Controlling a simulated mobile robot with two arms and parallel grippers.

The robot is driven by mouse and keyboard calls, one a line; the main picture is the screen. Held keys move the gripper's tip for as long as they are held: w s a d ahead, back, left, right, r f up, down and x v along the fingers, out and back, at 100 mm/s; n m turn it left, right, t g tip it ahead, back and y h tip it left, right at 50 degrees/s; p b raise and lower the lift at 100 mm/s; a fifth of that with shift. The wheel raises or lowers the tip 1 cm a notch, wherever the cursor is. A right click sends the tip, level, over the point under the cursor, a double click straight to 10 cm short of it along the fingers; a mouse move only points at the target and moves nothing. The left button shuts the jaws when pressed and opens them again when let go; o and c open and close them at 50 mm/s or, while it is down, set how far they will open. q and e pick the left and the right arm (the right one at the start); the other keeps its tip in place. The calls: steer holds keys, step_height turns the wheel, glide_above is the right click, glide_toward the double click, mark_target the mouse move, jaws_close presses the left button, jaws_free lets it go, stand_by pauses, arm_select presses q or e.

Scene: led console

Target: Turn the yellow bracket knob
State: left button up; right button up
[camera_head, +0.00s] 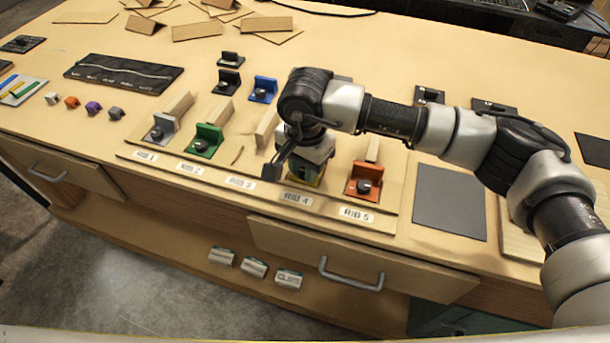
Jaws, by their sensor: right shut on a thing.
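The yellow bracket (291,182) sits on the RIB 4 spot of the board; only slivers of its yellow edges show. My right gripper (303,168) is directly over it, pointing down, and covers most of it. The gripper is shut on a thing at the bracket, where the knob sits. The knob itself and the fingertips are hidden, so its angle cannot be told. My left gripper is not in view.
Beside it stand an orange bracket (361,190) at RIB 5 and a green bracket (207,142) at RIB 2. A blue bracket (263,89) is farther back. A grey mat (450,203) lies to the right. An open drawer (340,259) juts out in front.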

steer(key=shift+f, duration=0.1)
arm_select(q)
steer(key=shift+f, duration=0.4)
arm_select(e)
steer(key=shift+m, duration=0.3)
steer(key=o, duration=1)
steer(key=shift+c, duration=0.2)
steer(key=shift+r, duration=0.25)
arm_select(q)
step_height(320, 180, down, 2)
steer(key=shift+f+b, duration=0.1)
steer(key=shift+b, duration=1.05)
arm_select(e)
step_height(320, 180, up, 11)
steer(key=shift+f, duration=0.2)
